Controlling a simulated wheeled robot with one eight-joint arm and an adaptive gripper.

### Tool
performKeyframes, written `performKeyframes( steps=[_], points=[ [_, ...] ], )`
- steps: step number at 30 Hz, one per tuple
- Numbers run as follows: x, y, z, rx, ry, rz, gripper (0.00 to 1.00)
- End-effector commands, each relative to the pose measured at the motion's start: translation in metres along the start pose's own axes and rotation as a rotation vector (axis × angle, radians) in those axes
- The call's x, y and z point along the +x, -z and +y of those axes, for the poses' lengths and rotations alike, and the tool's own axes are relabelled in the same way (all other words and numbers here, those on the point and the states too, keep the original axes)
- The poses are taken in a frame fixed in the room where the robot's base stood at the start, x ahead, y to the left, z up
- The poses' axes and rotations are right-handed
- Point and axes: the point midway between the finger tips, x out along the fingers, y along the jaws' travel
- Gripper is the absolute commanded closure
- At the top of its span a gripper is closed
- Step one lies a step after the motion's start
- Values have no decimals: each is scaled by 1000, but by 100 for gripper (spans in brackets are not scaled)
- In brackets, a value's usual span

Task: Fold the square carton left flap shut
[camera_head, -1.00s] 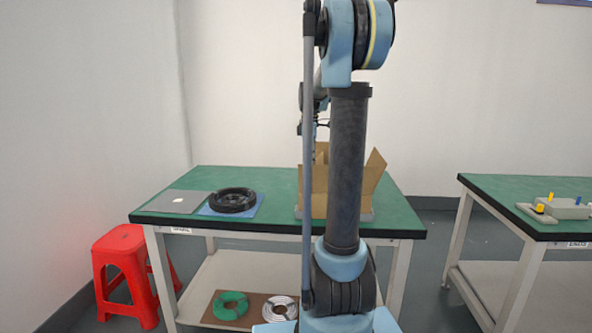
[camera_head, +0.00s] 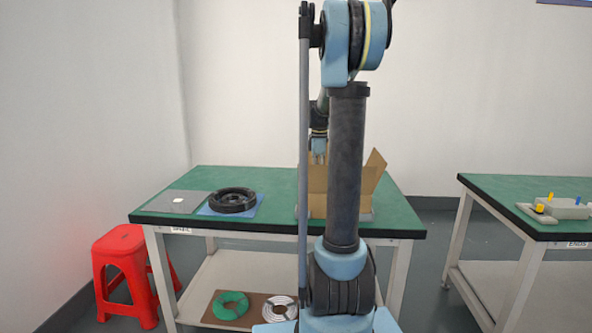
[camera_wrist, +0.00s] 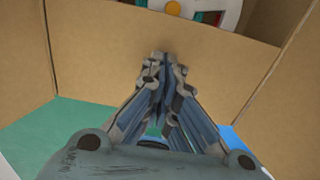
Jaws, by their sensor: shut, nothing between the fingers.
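The square carton (camera_head: 371,183) stands on the green table, partly hidden behind my arm in the head view. Its right flap (camera_head: 377,161) sticks up and outward. In the wrist view a cardboard panel (camera_wrist: 215,55) spans the frame, with further cardboard at both sides. My gripper (camera_wrist: 161,58) is shut and empty, its fingertips in front of that panel; I cannot tell whether they touch it. In the head view my gripper (camera_head: 319,158) is at the carton's top, left of my arm column. The left flap cannot be made out clearly.
A black coil (camera_head: 232,201) on a blue mat and a grey plate (camera_head: 178,201) lie left on the green table (camera_head: 270,181). A red stool (camera_head: 122,270) stands left. A second table (camera_head: 487,187) stands right. The wrist view shows a pale round object (camera_wrist: 205,12) beyond the panel.

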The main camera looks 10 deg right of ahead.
Motion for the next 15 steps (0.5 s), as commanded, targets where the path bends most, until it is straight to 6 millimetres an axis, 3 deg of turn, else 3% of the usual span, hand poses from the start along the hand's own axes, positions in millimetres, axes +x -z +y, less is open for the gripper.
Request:
performKeyframes(
  steps=[7,15],
  points=[
    [-4,0,0,0,0,0,100],
    [-34,0,0,0,0,0,100]
  ],
)
